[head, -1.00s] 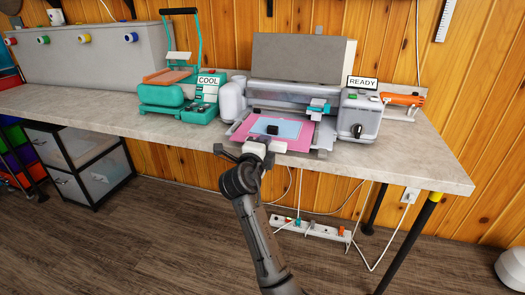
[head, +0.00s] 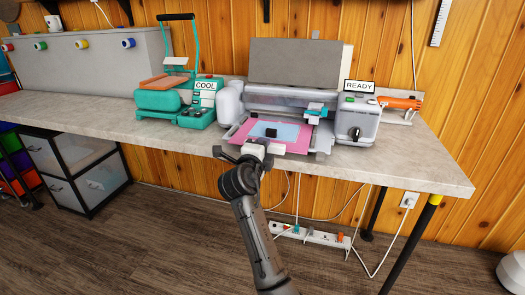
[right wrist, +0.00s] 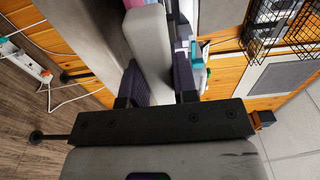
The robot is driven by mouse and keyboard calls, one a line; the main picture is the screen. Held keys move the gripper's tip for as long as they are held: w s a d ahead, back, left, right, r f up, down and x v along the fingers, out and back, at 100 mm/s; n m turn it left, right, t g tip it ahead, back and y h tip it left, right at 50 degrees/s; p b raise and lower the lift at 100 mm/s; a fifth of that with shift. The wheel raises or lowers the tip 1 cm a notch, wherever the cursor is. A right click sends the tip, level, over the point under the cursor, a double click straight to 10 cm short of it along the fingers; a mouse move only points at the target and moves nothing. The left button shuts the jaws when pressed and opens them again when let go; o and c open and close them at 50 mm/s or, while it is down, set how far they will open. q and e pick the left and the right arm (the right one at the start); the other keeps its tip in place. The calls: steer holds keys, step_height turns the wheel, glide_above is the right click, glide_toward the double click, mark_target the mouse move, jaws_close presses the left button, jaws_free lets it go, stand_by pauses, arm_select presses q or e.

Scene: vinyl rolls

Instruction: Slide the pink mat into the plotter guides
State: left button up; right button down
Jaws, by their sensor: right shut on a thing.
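The pink mat (head: 240,134) lies flat at the front of the plotter (head: 290,97), with a light blue sheet (head: 283,128) and a small black block on it. Its far edge is at the plotter's front opening, between the grey guides (head: 323,140); how far it is inside is hard to tell. My right gripper (head: 254,148) is shut on the light grey grip at the mat's near edge, just over the bench's front edge. In the right wrist view the grip (right wrist: 152,55) sits between both fingers (right wrist: 158,90). My left gripper is out of view.
A teal heat press (head: 180,100) with a COOL sign stands left of the plotter. An orange-handled tool (head: 400,103) lies to its right. The grey bench (head: 180,140) is bare before the press. A power strip (head: 310,236) with cables hangs below.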

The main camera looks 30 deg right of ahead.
steer(key=c, duration=1.2)
jaws_free()
steer(key=o, duration=0.3)
steer(key=shift+o, duration=0.5)
steer(key=shift+a, duration=0.1)
steer(key=b+v, duration=0.2)
steer(key=v, duration=0.6)
steer(key=shift+s+b, duration=0.35)
